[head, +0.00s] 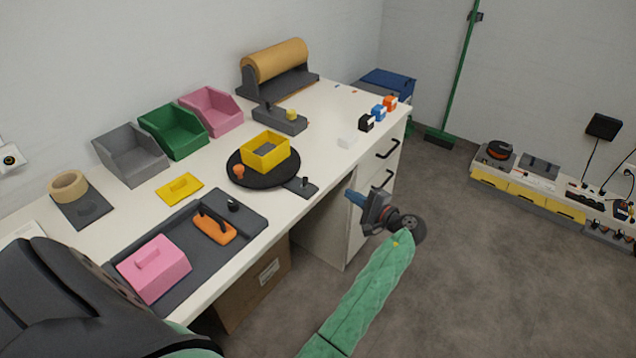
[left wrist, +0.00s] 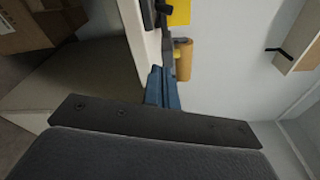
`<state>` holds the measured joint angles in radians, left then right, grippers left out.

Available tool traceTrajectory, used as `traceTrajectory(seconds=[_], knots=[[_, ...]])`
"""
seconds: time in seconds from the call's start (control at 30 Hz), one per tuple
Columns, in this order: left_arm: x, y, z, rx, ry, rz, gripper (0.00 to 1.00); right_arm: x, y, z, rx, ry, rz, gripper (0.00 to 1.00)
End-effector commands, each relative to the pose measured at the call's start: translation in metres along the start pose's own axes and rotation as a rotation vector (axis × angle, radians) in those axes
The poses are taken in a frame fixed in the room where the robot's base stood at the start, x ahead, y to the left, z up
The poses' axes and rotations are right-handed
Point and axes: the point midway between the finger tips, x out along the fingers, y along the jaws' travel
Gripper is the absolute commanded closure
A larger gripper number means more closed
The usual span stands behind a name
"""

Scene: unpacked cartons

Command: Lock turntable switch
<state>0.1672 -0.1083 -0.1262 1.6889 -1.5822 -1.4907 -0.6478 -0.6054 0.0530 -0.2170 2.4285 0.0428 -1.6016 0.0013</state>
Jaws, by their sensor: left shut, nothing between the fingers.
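The turntable is a black round disc (head: 236,174) on the white table, with a yellow open box (head: 265,151) on it and an orange knob (head: 239,171) near its front left. A dark tab with a small upright black switch (head: 304,182) juts from its right side near the table's front edge. My left gripper (head: 350,195) has blue fingers, shut and empty, to the right of the switch and apart from it, off the table's front edge. The fingers also show in the left wrist view (left wrist: 160,88). My right gripper is not in view.
A dark tray (head: 249,203) holds a pink lidded box (head: 153,268) and an orange handled piece (head: 215,229). Grey, green and pink bins line the wall. A white drawer unit (head: 340,215) with black handles and a carton (head: 255,287) stand below.

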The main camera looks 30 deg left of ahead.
Motion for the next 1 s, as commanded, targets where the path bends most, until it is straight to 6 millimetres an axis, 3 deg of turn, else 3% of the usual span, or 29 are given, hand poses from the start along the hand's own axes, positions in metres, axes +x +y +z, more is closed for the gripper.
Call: traceTrajectory(seconds=[0.27,0.63,0.8,1.0], knots=[[0.017,-0.002,0.001,0.001,-0.002,-0.002,1.0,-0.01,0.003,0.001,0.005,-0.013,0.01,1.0],[0.08,-0.002,0.001,0.002,-0.001,-0.002,1.0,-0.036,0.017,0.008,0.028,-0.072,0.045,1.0],[0.103,-0.003,0.001,0.0,-0.001,-0.002,1.0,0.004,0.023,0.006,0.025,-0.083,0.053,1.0],[0.105,-0.002,0.018,0.0,0.001,0.0,1.0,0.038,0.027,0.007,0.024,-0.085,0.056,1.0]])
